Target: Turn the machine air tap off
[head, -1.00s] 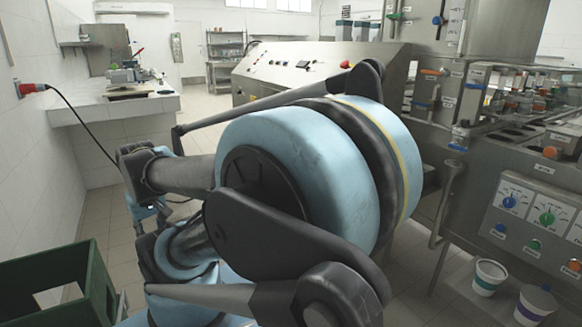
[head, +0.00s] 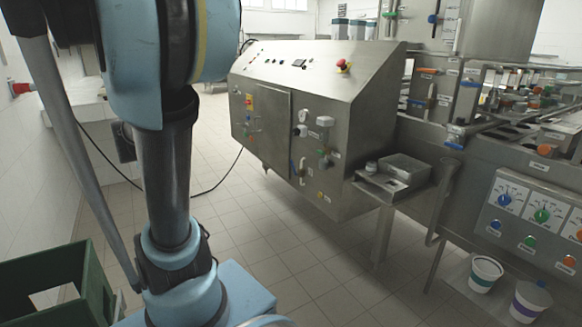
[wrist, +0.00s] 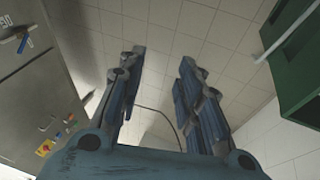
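The steel filling machine (head: 330,90) fills the middle and right of the head view. Its sloped cabinet carries several taps and valves with small labels I cannot read. A blue-handled tap (head: 294,168) sits low on the cabinet front; a white-handled valve (head: 326,122) is above it to the right. I cannot tell which is the air tap. My gripper (wrist: 162,60) is in the wrist view, its two fingers apart with nothing between them, over floor tiles. The machine's side with a blue handle (wrist: 24,43) shows at the left there, away from the fingers. The head view does not show my gripper.
A green crate (head: 55,285) stands at the lower left, and also at the wrist view's upper right (wrist: 298,70). Two white buckets (head: 484,273) stand below the right-hand knob panel (head: 535,215). A black cable crosses the floor. Tiled floor before the cabinet is clear.

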